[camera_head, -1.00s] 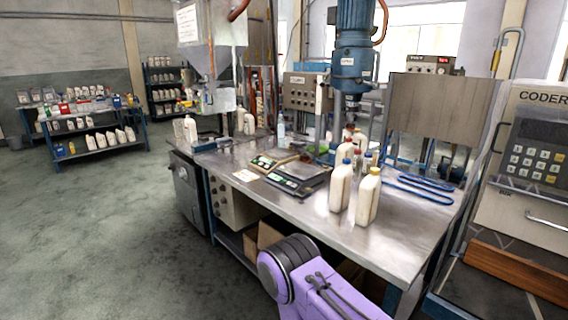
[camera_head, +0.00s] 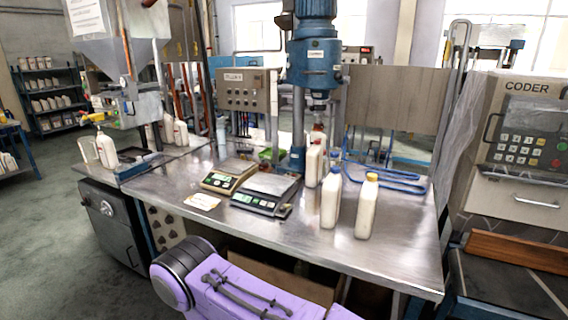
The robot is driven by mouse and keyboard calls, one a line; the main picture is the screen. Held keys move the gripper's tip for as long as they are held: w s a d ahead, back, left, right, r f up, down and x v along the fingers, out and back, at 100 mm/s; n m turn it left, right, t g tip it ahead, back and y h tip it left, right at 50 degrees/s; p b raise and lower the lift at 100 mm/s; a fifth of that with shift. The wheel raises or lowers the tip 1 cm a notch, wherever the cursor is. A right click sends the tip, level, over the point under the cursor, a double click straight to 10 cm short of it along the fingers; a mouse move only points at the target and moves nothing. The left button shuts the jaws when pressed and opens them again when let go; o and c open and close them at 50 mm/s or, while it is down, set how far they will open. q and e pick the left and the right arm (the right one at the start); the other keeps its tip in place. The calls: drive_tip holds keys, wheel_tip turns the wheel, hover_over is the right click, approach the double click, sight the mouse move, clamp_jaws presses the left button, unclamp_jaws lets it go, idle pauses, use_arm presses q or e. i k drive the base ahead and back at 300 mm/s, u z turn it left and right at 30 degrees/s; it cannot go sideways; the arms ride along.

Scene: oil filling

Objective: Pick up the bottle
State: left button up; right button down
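Several white bottles stand upright on the metal workbench (camera_head: 270,233). At the front right are a bottle with a yellow cap (camera_head: 367,208) and a bottle with a blue cap (camera_head: 330,203), side by side. Behind them, a bottle with a red cap (camera_head: 314,165) stands near the filling column. Another white bottle (camera_head: 107,151) stands under the hopper's nozzle at the left. I cannot tell which bottle the task means. A purple link of my own arm shows at the bottom, below the bench edge. Neither gripper is visible.
Two scales, one yellowish (camera_head: 229,176) and one dark (camera_head: 266,194), sit mid-bench. A blue filling machine (camera_head: 314,62) rises behind. A coder machine (camera_head: 521,140) stands at the right.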

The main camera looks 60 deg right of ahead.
sight(314, 155)
drive_tip(key=i, duration=2.35)
drive_tip(key=z, duration=3.6)
